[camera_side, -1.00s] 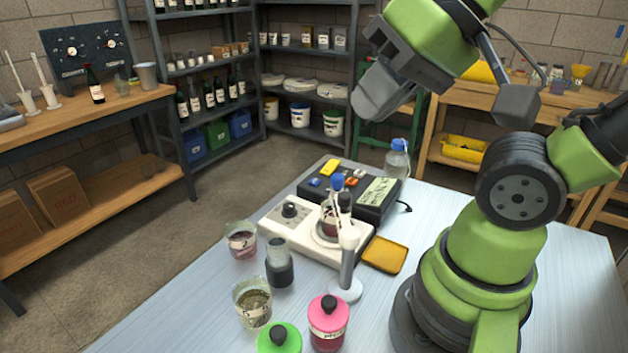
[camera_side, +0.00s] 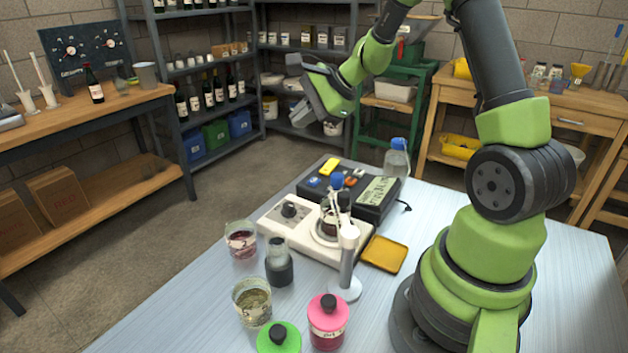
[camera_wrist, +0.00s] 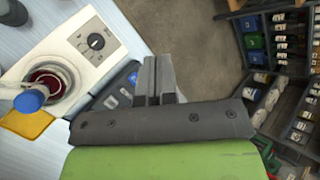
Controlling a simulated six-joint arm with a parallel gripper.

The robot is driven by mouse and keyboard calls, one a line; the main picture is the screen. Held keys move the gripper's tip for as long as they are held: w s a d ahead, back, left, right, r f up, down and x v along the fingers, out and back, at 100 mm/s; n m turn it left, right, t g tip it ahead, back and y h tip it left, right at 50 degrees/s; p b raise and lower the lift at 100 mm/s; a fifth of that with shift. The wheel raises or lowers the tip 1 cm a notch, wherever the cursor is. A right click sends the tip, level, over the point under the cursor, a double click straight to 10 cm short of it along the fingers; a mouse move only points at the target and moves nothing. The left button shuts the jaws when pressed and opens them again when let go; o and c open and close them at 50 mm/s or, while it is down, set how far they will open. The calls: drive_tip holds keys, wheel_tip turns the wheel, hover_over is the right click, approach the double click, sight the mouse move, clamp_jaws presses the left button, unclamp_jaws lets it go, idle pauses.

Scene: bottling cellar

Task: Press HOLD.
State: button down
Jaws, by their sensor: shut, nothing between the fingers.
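The black button box (camera_side: 345,215) lies at the back of the table behind the white stirrer. On its top are a yellow button (camera_side: 329,166), a blue button (camera_side: 313,183), a red-orange button (camera_side: 350,181) and a pale label plate (camera_side: 378,190). The lettering is too small to read, so I cannot tell which is HOLD. My gripper (camera_side: 301,112) is shut and empty, in the air above and beyond the box, touching nothing. In the wrist view my fingers (camera_wrist: 157,72) are together and partly hide the box (camera_wrist: 118,84); a blue button (camera_wrist: 133,78) shows beside them.
A clear bottle (camera_side: 397,158) stands behind the box. Glass vessels and a yellow tray (camera_side: 384,254) stand nearby. Shelves (camera_side: 262,70) line the back.

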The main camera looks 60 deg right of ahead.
sight(314, 182)
drive_tip(key=d+f+m, duration=0.3)
drive_tip(key=d+f, duration=0.1)
drive_tip(key=shift+d+f+h, duration=0.15)
drive_tip(key=shift+d+h, duration=0.05)
drive_tip(key=shift+h, duration=0.2)
drive_tip(key=shift+w, duration=0.1)
drive_tip(key=shift+f, duration=4.4)
drive_tip(key=shift+f, duration=0.1)
drive_tip(key=shift+f, duration=0.3)
drive_tip(key=shift+f, duration=0.45)
drive_tip(key=shift+r, duration=0.9)
